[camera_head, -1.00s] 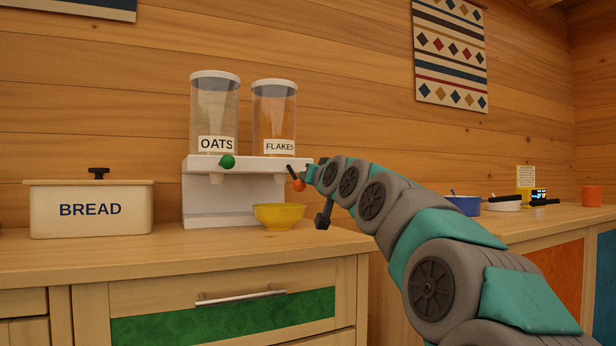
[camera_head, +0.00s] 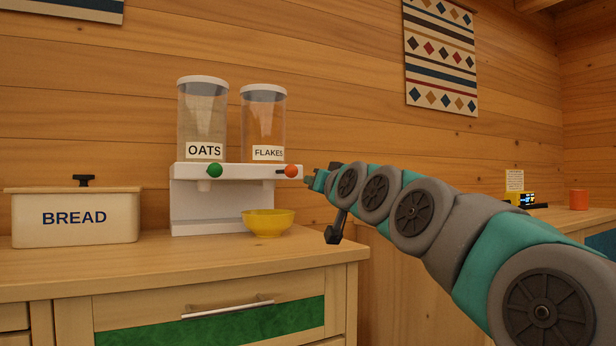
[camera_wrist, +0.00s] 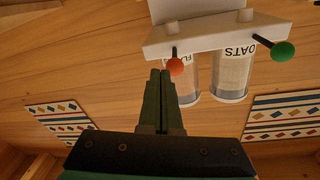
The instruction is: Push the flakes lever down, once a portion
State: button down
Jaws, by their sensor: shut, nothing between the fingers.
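The flakes lever ends in an orange knob (camera_head: 291,171) at the right front of the white dispenser base (camera_head: 240,171); it stands about level. The flakes container (camera_head: 264,125) is above it. The lever's orange knob also shows in the wrist view (camera_wrist: 175,67), where the dispenser appears upside down. My gripper (camera_head: 308,180) is close to the right of the knob, fingers shut and empty. In the wrist view the closed fingertips (camera_wrist: 160,74) lie just left of the knob; I cannot tell whether they touch it. A yellow bowl (camera_head: 269,223) stands below the flakes side.
The oats container (camera_head: 203,125) with a green knob (camera_head: 215,170) is left of the flakes. A bread box (camera_head: 75,218) stands further left on the wooden counter (camera_head: 150,262). An orange cup (camera_head: 579,199) is far right. The counter's front is clear.

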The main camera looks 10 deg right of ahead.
jog(key=shift+s+d+f, duration=0.15)
jog(key=shift+s+f, duration=0.15)
jog(key=shift+s, duration=0.3)
jog(key=shift+s+d+f, duration=0.1)
jog(key=shift+s+f, duration=0.15)
jog(key=shift+s, duration=0.35)
dwell(0.5)
